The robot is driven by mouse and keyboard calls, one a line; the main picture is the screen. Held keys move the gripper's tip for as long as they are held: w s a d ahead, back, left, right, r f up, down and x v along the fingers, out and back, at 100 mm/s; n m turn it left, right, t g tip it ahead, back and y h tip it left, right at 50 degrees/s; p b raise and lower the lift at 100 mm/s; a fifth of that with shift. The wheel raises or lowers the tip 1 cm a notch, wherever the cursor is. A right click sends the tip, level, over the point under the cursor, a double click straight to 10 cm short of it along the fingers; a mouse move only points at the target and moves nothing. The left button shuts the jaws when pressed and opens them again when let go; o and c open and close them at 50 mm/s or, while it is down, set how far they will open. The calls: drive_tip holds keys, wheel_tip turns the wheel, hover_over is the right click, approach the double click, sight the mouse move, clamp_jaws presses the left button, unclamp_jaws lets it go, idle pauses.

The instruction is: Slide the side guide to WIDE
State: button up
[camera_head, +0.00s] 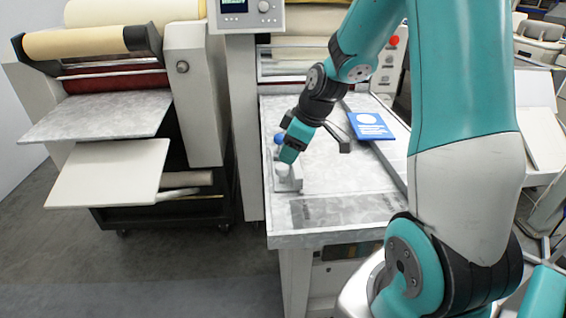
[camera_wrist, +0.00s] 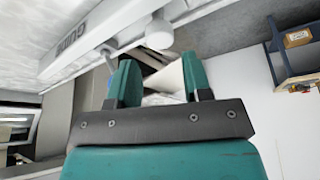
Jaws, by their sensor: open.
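The side guide (camera_head: 286,186) is a pale grey rail along the left edge of the machine's table. In the wrist view the guide (camera_wrist: 110,30) shows the word GUIDE upside down, and a white round knob (camera_wrist: 159,36) stands out from it. My gripper (camera_head: 289,158) is over the guide in the head view and hides part of it. In the wrist view my gripper (camera_wrist: 161,80) is open, its two teal fingers apart with nothing between them. The knob appears just beyond the fingertips, not between them. No WIDE mark is readable.
A blue sheet with a white disc (camera_head: 371,126) lies on the metal table (camera_head: 330,185), right of my gripper. A small blue round part (camera_head: 279,138) shows beside the gripper. Another machine with pale trays (camera_head: 108,172) stands at left.

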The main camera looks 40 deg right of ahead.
sight(283, 166)
drive_tip(key=x, duration=0.5)
drive_tip(key=shift+w+f, duration=0.1)
drive_tip(key=shift+w, duration=0.05)
clamp_jaws()
